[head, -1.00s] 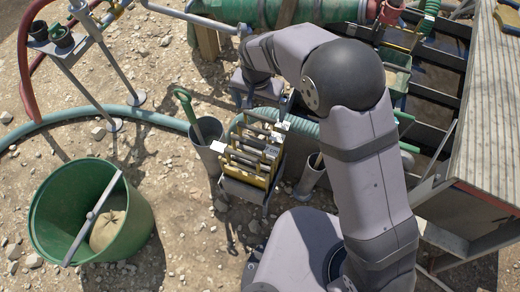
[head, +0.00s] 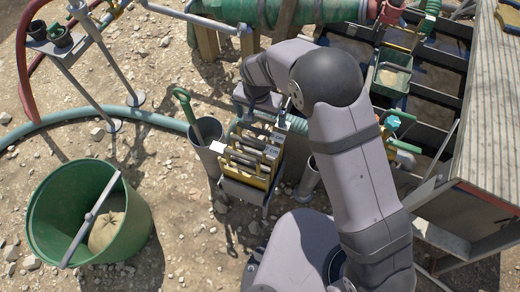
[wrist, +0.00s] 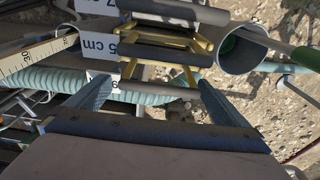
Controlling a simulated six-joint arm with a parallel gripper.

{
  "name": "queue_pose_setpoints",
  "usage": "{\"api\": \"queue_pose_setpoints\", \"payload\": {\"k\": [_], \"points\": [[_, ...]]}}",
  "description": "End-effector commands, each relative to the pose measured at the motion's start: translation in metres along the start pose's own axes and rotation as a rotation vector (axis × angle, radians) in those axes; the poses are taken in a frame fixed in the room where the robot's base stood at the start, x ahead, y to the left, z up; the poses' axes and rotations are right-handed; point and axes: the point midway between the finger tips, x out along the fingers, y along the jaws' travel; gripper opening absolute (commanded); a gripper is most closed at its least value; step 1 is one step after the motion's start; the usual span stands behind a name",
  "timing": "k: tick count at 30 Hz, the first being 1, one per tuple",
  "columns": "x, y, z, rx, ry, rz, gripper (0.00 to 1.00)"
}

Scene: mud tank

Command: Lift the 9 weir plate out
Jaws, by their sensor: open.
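A yellow-framed rack (head: 231,187) holds several upright plates with grey top bars and white labels. In the wrist view the rack's yellow frame (wrist: 128,68) shows, with labels reading 7 and 5 cm. A nearer grey bar (wrist: 150,98) has a partly hidden label (wrist: 116,84) whose digit I cannot read surely, so I cannot confirm it is the 9 weir plate. My gripper (wrist: 148,84) is open and empty, its fingers either side of this nearest bar.
A grey tube with a green-handled tool (head: 207,135) stands left of the rack, and another tube (head: 309,178) right of it. A green bucket (head: 45,215) is at lower left. A pale green hose (wrist: 50,80) runs beneath the rack's end.

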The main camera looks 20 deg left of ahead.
Motion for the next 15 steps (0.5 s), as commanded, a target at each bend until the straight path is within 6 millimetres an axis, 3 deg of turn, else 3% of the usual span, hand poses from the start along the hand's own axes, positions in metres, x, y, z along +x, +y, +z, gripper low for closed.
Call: {"api": "queue_pose_setpoints", "payload": {"k": [2, 3, 10, 15], "points": [[-0.0002, 0.0000, -0.0001, 0.000, 0.000, 0.000, 1.00], [-0.0003, 0.0001, -0.0001, 0.000, 0.000, 0.000, 0.95], [-0.0004, 0.0002, 0.0000, 0.000, 0.000, 0.000, 0.40], [-0.0011, -0.0003, -0.0005, 0.000, 0.001, -0.001, 0.39]]}}
